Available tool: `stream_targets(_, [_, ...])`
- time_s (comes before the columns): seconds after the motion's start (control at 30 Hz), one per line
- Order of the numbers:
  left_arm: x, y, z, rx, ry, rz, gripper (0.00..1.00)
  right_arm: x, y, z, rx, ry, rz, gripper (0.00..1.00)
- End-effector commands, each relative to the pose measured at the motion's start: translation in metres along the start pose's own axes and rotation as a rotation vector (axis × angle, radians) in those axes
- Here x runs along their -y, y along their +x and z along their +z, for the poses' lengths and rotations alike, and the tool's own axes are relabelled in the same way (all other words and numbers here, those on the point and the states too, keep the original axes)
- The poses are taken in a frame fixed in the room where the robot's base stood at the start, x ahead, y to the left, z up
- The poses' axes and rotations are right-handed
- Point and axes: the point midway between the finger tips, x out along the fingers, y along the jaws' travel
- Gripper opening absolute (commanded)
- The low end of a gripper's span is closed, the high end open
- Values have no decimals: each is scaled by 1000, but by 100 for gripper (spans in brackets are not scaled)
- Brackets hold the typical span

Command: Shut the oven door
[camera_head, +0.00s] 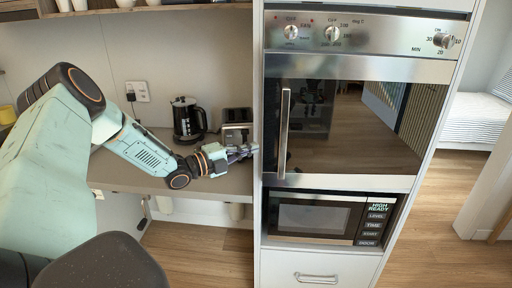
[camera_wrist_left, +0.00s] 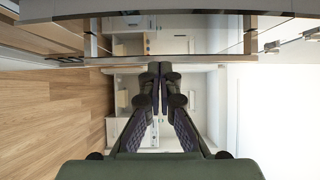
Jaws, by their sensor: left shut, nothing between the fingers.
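The oven door (camera_head: 350,125) is a dark glass panel with a steel frame, in the tall white cabinet in the head view. Its vertical bar handle (camera_head: 283,133) is on the left side. The door looks flush or nearly flush with the oven front; I cannot tell if a thin gap remains. My left gripper (camera_head: 252,149) is at the cabinet's left edge, left of the handle, shut and empty. Its closed fingers also show in the left wrist view (camera_wrist_left: 158,68), below a glossy panel edged with metal. Contact with the cabinet is unclear. My right gripper is out of view.
The oven control panel (camera_head: 365,34) with knobs is above the door, and a microwave (camera_head: 317,217) is below it. A black kettle (camera_head: 187,120) and a toaster (camera_head: 237,117) stand behind my left gripper on the counter (camera_head: 130,176). Wooden floor (camera_head: 435,240) is clear at right.

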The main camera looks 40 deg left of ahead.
Motion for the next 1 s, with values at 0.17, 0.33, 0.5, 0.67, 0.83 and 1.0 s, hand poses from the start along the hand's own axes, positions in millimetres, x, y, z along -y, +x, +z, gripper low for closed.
stream_targets(0.17, [2, -17, 7, 3, 0, -1, 0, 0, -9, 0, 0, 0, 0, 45])
stream_targets(0.33, [3, -33, 13, 3, -1, -1, 0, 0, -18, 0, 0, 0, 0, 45])
stream_targets(0.5, [3, -50, 18, 3, 1, 0, 0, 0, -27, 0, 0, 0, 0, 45])
stream_targets(0.67, [2, -62, 21, 2, 0, -1, 0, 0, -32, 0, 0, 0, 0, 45])
stream_targets(0.83, [2, -67, 23, 1, 1, -1, 0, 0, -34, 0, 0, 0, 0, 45])
stream_targets(1.0, [8, -66, 19, 20, -42, -51, 0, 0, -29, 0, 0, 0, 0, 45])
